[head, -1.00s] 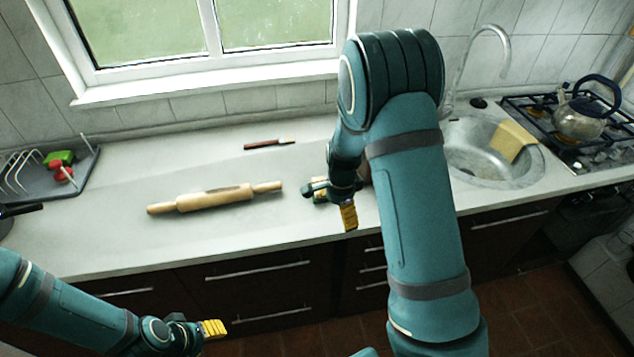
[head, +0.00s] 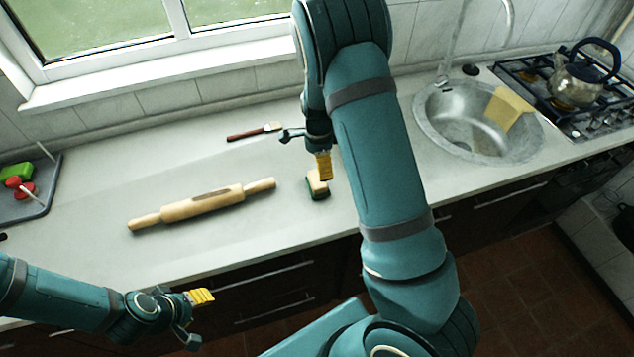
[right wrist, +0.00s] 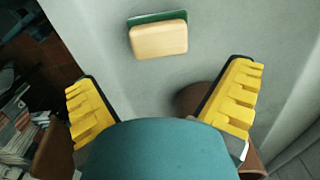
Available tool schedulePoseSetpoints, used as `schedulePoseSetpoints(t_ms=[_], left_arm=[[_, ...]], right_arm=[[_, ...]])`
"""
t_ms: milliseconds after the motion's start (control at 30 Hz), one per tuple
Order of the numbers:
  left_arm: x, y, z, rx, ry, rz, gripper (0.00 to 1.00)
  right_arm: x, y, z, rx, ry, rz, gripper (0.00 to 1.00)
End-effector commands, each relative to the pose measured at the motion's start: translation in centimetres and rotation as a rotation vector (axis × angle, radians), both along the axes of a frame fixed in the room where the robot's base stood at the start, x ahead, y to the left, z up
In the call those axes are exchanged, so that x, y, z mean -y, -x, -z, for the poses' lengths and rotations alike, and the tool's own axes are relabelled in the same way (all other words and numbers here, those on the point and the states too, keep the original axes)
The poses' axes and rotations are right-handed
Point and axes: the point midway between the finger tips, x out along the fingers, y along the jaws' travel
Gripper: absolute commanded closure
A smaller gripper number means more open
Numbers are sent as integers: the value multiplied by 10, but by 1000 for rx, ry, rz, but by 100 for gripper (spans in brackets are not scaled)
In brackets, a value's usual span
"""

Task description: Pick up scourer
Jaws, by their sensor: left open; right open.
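The scourer (head: 317,184) lies on the worktop, a small block with a tan body and a dark green side, right of the rolling pin. It also shows in the right wrist view (right wrist: 158,40), ahead of the fingers and a little left of the middle between them. My right gripper (head: 307,152) is open and empty above the worktop, just behind the scourer; its yellow fingers (right wrist: 165,108) are spread wide in the right wrist view. My left gripper (head: 198,318) is open and empty, low in front of the counter's front edge, far from the scourer.
A rolling pin (head: 203,205) lies left of the scourer and a brush (head: 254,132) behind it. The sink (head: 450,115) with a yellow cloth (head: 507,107) and a kettle (head: 577,80) on the stove (head: 535,88) are right.

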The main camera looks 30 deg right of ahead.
Motion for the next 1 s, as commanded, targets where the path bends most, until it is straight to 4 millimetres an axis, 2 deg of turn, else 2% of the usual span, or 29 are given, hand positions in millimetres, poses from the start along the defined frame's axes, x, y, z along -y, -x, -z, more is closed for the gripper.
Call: schedulePoseSetpoints(t_ms=[100, 433, 700, 967, 1000], left_arm=[[0, -1, 3, 1, 0, 0, 53], [0, -1, 4, 1, -1, 0, 53], [0, -1, 5, 1, -1, 0, 53], [0, -1, 5, 1, -1, 0, 53], [0, -1, 5, 1, -1, 0, 53]], right_arm=[[0, 0, 20, -2, 0, 0, 0], [-1, 1, 39, -1, 0, 0, 0], [-3, 3, 77, -2, -1, -1, 0], [-3, 2, 83, 1, 0, -1, 0], [-3, 2, 83, 1, 0, -1, 4]])
